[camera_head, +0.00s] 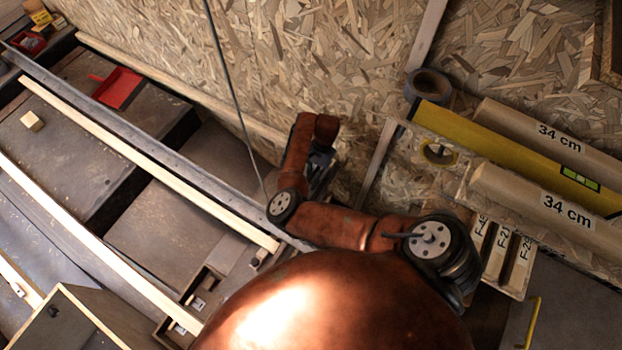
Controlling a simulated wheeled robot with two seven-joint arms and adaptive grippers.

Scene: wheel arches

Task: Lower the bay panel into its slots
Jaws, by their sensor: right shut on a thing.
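My right arm is copper and runs from the lower middle to its folded wrist. My right gripper (321,172) is the dark part beside the wrist, mostly hidden behind the copper links. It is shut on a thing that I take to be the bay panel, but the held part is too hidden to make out. Long pale wood strips (150,166) run diagonally across the left side, over dark floor bays. Small dark and pale fittings (196,302) sit near the strips' lower ends. I cannot tell which of these are the slots. My left gripper is not in view.
A chipboard wall (310,50) rises behind. Tubes marked 34 cm (545,203), a yellow level (500,155) and tape rolls (428,84) lie at the right. A red dustpan (118,87) and a small wood block (32,121) lie at the left. A thin dark line (232,90) crosses the wall.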

